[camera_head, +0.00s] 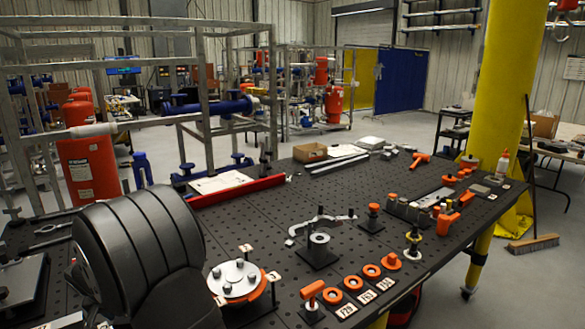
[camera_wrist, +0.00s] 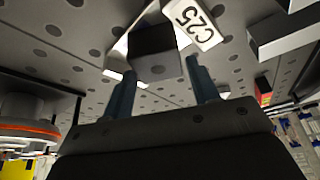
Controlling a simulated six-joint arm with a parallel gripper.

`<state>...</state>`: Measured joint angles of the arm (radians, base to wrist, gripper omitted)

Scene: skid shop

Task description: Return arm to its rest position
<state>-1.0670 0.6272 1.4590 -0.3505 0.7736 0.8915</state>
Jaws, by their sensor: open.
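My gripper (camera_wrist: 161,66) shows in the wrist view with its two blue-grey fingers apart. No object is seen held between them. A dark block (camera_wrist: 153,42) and a white tag marked C25 (camera_wrist: 195,25) appear beyond the fingertips; I cannot tell how far off they are. In the head view, large black rounded links of my arm (camera_head: 140,250) fill the lower left, over the black perforated table (camera_head: 240,225). My gripper itself does not show in the head view.
A flanged disc on an orange base (camera_head: 237,280) stands just right of my arm. Orange rings (camera_head: 353,283), a post fixture (camera_head: 318,250) and small parts (camera_head: 412,242) stand farther right. A red rail (camera_head: 235,192) lies at the back edge.

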